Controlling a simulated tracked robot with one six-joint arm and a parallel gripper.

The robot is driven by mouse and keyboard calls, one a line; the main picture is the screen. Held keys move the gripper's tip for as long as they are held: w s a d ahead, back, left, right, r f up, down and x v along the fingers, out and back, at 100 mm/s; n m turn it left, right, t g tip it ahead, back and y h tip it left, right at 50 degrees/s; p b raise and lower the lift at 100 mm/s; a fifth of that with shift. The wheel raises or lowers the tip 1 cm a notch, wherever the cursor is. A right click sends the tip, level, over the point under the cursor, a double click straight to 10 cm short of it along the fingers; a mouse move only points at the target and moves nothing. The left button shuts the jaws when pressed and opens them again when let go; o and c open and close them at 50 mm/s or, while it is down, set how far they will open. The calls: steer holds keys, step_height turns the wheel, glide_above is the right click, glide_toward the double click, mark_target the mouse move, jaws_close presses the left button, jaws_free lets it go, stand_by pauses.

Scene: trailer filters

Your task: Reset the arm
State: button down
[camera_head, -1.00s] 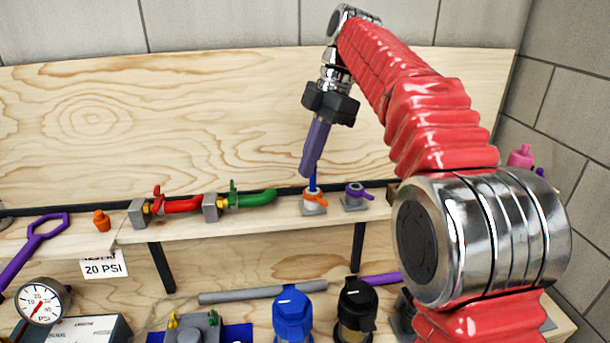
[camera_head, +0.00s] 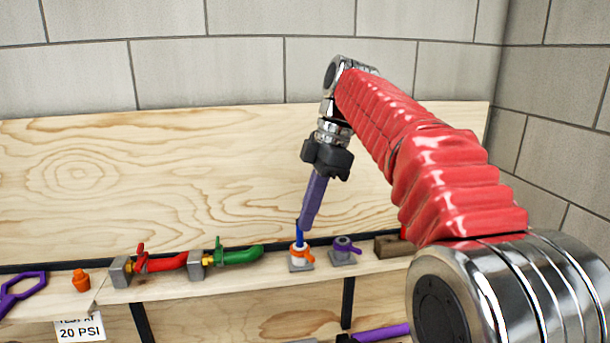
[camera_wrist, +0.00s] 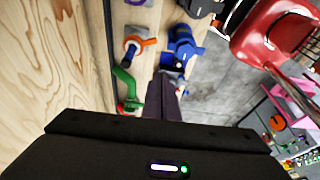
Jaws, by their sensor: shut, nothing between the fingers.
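My gripper (camera_head: 306,226) hangs from my raised red arm, with its purple fingers pointing down and shut with nothing between them. In the head view its tips appear just above a white and orange fitting (camera_head: 300,257) with a blue stem (camera_head: 299,236) on the wooden shelf. The tips overlap the stem's top in the picture; I cannot tell whether they touch. In the wrist view the dark purple fingers (camera_wrist: 168,76) are together.
The shelf (camera_head: 190,290) also holds a red valve (camera_head: 165,263), a green valve (camera_head: 240,256), a purple-topped fitting (camera_head: 345,250) and an orange plug (camera_head: 81,281). A plywood board (camera_head: 200,185) stands behind. A red object (camera_wrist: 275,40) shows in the wrist view.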

steer(key=s+d+f+m+t+h, duration=0.1)
steer(key=s+d+f+m+t, duration=0.1)
steer(key=s+d+f+m, duration=0.3)
steer(key=s+d+f+m+t+h, duration=0.1)
steer(key=s+d+f+m, duration=0.4)
steer(key=s, duration=0.6)
steer(key=s+d+f+m+t+h, duration=0.1)
steer(key=s+d+f+m+t, duration=0.2)
steer(key=s+d+f+m, duration=0.2)
steer(key=s+f+m, duration=0.3)
steer(key=m, duration=0.2)
steer(key=shift+d+m, duration=0.2)
steer(key=shift+m, duration=0.1)
steer(key=c, duration=2.5)
jaws_free()
